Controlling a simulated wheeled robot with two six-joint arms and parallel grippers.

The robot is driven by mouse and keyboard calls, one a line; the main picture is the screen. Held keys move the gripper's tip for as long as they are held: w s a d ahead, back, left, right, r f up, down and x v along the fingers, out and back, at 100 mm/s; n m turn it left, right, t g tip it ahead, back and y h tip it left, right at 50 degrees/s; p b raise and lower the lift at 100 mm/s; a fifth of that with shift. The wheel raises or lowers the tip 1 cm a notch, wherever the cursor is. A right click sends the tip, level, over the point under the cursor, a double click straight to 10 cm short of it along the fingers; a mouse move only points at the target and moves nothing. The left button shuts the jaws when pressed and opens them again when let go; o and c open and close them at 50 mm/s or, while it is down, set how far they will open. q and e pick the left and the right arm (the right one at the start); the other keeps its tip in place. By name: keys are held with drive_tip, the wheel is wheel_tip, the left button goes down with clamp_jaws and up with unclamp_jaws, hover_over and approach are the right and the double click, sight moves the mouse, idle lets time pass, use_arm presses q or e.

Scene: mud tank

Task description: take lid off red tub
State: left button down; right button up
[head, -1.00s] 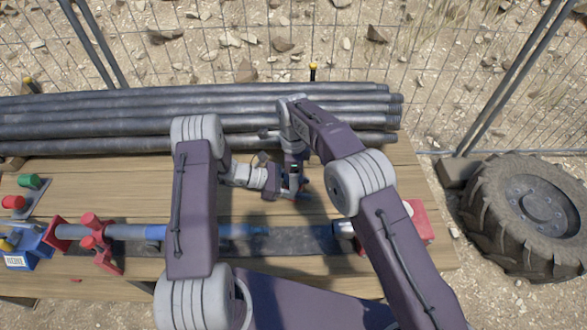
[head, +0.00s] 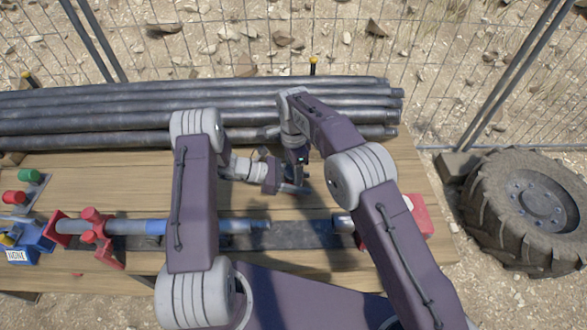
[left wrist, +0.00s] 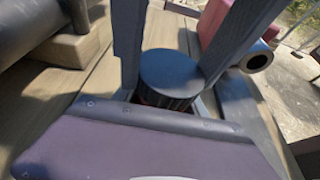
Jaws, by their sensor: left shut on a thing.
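My left gripper (head: 290,188) comes in from the left over the middle of the table. In the left wrist view its two dark fingers close on both sides of a dark round lid (left wrist: 170,70). A little reddish colour shows under the lid's near edge, likely the red tub; the rest of the tub is hidden. I cannot tell whether the lid still touches the tub. My right gripper (head: 299,162) points down at the same spot, close against the left one. Its fingers are hidden, so its opening and any hold do not show.
Several dark pipes (head: 190,120) lie along the table's back. A long bar (head: 130,228) on red stands (head: 95,225) runs along the front. Coloured caps (head: 28,180) sit at the far left. The wooden table (head: 110,180) is bare left of the grippers.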

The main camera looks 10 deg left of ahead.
drive_tip(key=shift+o, duration=1.4)
wheel_tip(320, 180, up, 5)
drive_tip(key=shift+f, duration=0.2)
wheel_tip(320, 180, up, 4)
drive_tip(key=m, duration=0.3)
drive_tip(key=shift+f, duration=0.25)
drive_tip(key=shift+c, duration=0.3)
wheel_tip(320, 180, down, 8)
drive_tip(key=shift+f, duration=0.1)
drive_tip(key=c, duration=1.5)
drive_tip(key=n, duration=0.3)
